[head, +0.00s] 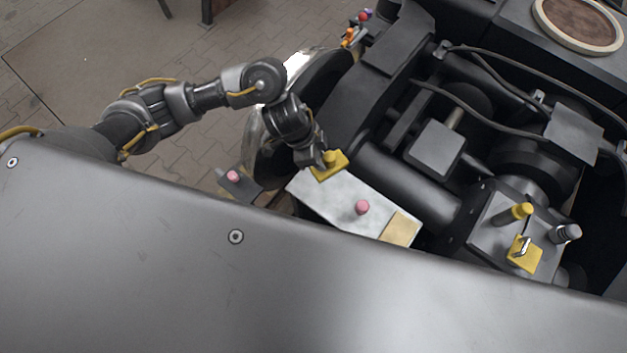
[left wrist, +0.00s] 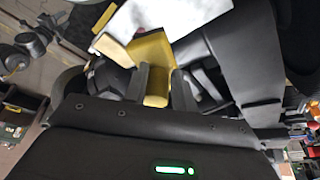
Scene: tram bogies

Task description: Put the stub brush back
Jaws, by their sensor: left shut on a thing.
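My left gripper (head: 327,160) comes down onto a yellow part (head: 332,170) at the far-left corner of a pale metal plate (head: 335,208). In the left wrist view the two dark fingers (left wrist: 160,88) are shut on a yellow block (left wrist: 157,98), with a flat yellow piece (left wrist: 148,48) just beyond it. I cannot tell whether this yellow part is the stub brush; no bristles show. The gripper hides part of it. The pale plate also shows in the left wrist view (left wrist: 170,14). My right gripper is not in view.
A pink knob (head: 362,207) stands on the plate, beside a tan patch (head: 400,228). A yellow peg (head: 518,212), a dark stud (head: 566,233) and a yellow plate with a metal loop (head: 526,254) sit at the right. Cables (head: 480,118) cross the bogie. Another pink knob (head: 233,175) is left.

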